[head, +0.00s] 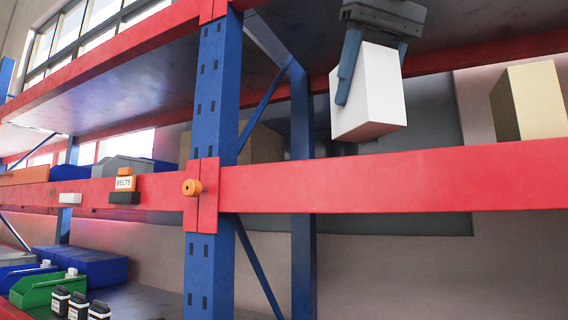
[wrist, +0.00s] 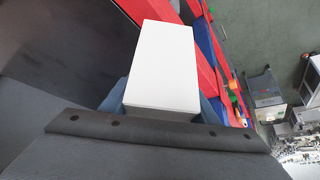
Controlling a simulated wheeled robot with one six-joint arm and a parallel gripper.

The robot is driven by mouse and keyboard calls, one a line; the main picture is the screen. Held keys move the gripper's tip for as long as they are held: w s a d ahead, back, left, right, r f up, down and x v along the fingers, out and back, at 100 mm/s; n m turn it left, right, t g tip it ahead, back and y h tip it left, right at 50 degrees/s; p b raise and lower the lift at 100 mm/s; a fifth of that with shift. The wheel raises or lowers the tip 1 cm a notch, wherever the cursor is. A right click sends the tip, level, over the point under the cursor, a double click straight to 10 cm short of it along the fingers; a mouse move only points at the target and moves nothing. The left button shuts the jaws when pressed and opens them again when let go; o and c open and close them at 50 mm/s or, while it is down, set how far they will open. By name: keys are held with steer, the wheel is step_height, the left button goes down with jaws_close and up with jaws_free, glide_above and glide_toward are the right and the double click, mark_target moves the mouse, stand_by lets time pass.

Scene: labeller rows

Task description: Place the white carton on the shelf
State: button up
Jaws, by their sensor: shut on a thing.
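The white carton (head: 374,92) hangs from my gripper (head: 373,66) in the head view. My gripper is shut on it, with one blue-grey finger along its left side and the other at its upper right. The carton is slightly tilted. It appears above the red front beam of the shelf (head: 390,180); I cannot tell whether it is in front of or over the shelf surface. In the wrist view the carton (wrist: 163,66) fills the middle beyond the dark gripper body, with parts of the fingers (wrist: 115,97) showing on both sides.
A tan box (head: 530,102) sits at the right. A red beam and upper shelf (head: 150,75) run above. Bins, including a green one (head: 48,288), are lower left.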

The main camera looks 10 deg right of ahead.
steer(key=shift+w+a+f+p, duration=0.5)
steer(key=shift+w+p, duration=0.45)
steer(key=shift+w, duration=1.65)
steer(key=shift+w+a+f+p, duration=0.55)
steer(key=shift+w+p, duration=0.4)
steer(key=shift+w, duration=1.7)
steer(key=shift+w+a+f+p, duration=0.35)
steer(key=shift+w+f+p, duration=0.45)
steer(key=shift+w, duration=1.8)
steer(key=o, duration=1.3)
steer(key=shift+s+r, duration=0.15)
steer(key=shift+r, duration=0.2)
steer(key=v, duration=0.7)
